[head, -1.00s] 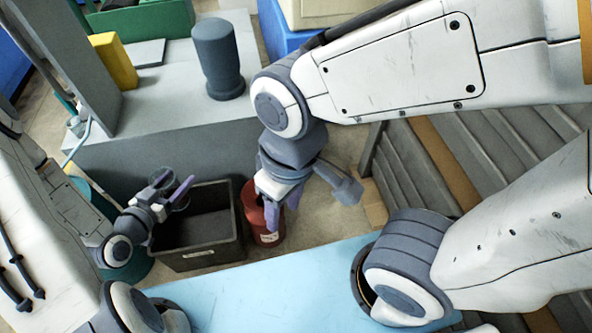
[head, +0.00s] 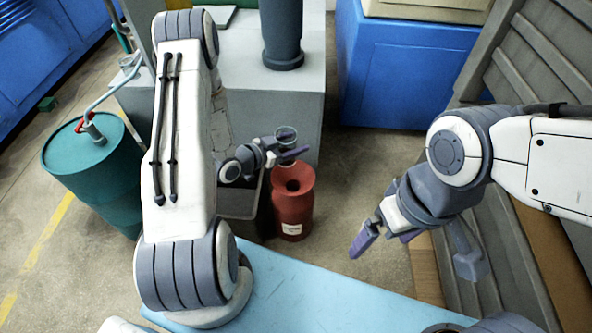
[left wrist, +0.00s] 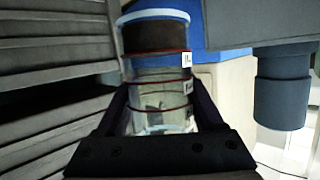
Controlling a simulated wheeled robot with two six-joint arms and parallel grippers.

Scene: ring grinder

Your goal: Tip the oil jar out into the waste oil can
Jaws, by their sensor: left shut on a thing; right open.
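The oil jar (left wrist: 160,90) is a clear cylinder with thin red rings and a small white label. Dark brown oil sits at its end at the top of the left wrist view, which looks upside down. The waste oil can (head: 292,210) is red with a funnel-like open mouth and a white label. The jar appears just above and behind that mouth; the exact height is unclear. My right gripper (head: 383,245) is open and empty, right of the can.
A dark bin (head: 240,203) stands left of the can, partly hidden by my left arm. A green drum (head: 95,165) is at left. A grey bench (head: 235,60) with a dark cylinder (head: 283,35) stands behind. The light blue surface (head: 300,290) in front is clear.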

